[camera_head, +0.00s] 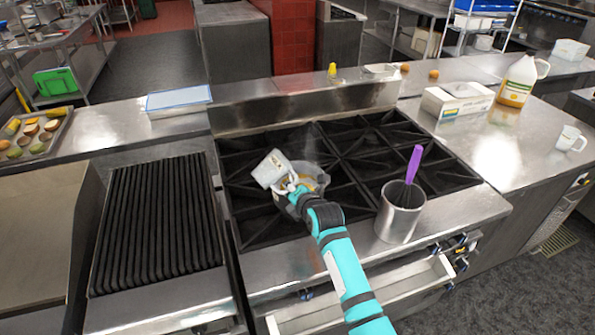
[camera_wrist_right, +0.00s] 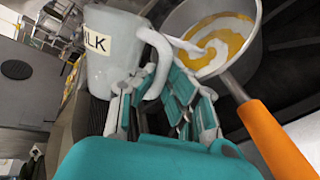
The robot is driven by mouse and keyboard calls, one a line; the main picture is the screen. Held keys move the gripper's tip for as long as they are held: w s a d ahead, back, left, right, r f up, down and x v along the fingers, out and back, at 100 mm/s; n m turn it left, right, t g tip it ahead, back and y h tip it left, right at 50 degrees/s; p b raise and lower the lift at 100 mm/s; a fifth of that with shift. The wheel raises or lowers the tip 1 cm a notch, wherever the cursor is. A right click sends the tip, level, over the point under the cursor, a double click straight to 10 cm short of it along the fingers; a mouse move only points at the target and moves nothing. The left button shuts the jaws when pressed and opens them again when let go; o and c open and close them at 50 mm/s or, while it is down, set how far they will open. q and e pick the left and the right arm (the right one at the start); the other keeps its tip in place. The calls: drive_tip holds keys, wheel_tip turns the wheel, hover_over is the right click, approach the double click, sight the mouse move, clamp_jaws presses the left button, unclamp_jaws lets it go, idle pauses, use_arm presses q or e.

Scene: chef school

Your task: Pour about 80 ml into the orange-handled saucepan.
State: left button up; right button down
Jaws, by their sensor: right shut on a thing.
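A pale translucent jug labelled MILK (camera_wrist_right: 115,55) is held tilted at the left rim of the saucepan; it also shows in the head view (camera_head: 266,170). My right gripper (camera_head: 297,190) is shut on the jug's handle, and its fingers fill the middle of the wrist view (camera_wrist_right: 165,88). The grey saucepan (camera_wrist_right: 252,62) with an orange handle (camera_wrist_right: 272,135) stands on the stove, partly hidden by my arm in the head view (camera_head: 322,176). White and yellow-orange liquid swirls inside it. A white strip reaches over the pan's rim; I cannot tell if it is flowing milk. My left gripper is not in view.
A steel pot (camera_head: 398,222) with a purple-handled utensil (camera_head: 413,163) stands at the stove's front right. A ridged grill (camera_head: 157,220) lies left. A white mug (camera_head: 570,139), a box (camera_head: 457,100) and a large jug (camera_head: 520,82) stand on the right counter.

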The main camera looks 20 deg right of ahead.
sight(282, 195)
drive_tip(key=a+n+t+h+b, duration=0.1)
drive_tip(key=n+b, duration=0.1)
drive_tip(key=n, duration=0.1)
drive_tip(key=a+f+n+t+h+b, duration=0.1)
drive_tip(key=n+t+b, duration=0.1)
drive_tip(key=n+b, duration=0.1)
drive_tip(key=n+t+h+b, duration=0.1)
drive_tip(key=n+h+b, duration=0.1)
drive_tip(key=n+b, duration=0.1)
drive_tip(key=shift+s+a+f, duration=0.15)
drive_tip(key=shift+s+a, duration=0.2)
drive_tip(key=shift+a, duration=0.05)
idle(0.4)
drive_tip(key=shift+n, duration=0.3)
